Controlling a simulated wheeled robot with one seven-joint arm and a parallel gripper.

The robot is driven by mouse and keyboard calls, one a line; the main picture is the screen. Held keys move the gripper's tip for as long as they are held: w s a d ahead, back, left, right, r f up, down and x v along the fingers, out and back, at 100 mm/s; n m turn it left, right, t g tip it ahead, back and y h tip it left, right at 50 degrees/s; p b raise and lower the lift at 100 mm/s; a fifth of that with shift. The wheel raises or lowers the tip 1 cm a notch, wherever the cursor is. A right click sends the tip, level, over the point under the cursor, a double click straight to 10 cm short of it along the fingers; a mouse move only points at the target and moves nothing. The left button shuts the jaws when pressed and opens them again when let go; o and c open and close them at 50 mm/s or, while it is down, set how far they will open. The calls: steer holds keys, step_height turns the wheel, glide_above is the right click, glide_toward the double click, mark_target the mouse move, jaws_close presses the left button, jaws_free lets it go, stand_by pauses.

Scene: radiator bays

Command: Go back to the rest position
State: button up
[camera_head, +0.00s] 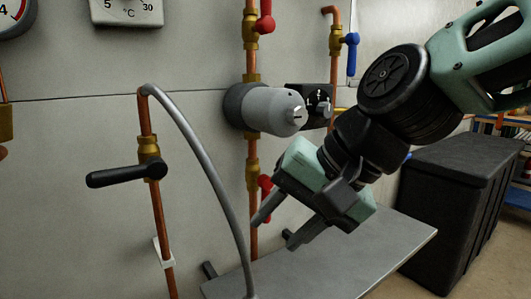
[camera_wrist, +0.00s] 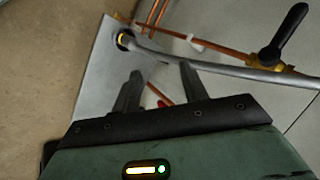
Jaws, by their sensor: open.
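My gripper (camera_head: 275,230) is open and empty. It hangs in the air in front of the wall, above the grey metal shelf (camera_head: 330,260) and below the grey pump body (camera_head: 272,110). In the wrist view both fingers of my gripper (camera_wrist: 160,85) show apart with nothing between them. The grey hose (camera_head: 205,155) arches down to the left of my gripper; in the wrist view the hose (camera_wrist: 225,70) runs just beyond the fingertips. A black lever valve (camera_head: 130,172) sits on the copper pipe at the left, its handle sideways.
Red-handled valves (camera_head: 265,24) and a blue-handled valve (camera_head: 351,52) sit on copper pipes on the wall. A black dial box (camera_head: 318,102) is beside the pump. A large black bin (camera_head: 450,200) stands at the right. A gauge (camera_head: 14,14) and thermometer (camera_head: 127,10) hang at top left.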

steer(key=s+d+f+n+g+h, duration=0.3)
steer(key=s+d+f+n+h, duration=0.3)
steer(key=s+d+f+n, duration=0.6)
step_height(320, 180, up, 25)
steer(key=m+p, duration=0.2)
steer(key=p, duration=2.6)
steer(key=shift+w+r+m, duration=0.15)
steer(key=shift+r+m, duration=0.05)
steer(key=shift+m, duration=0.1)
steer(key=shift+a, duration=0.1)
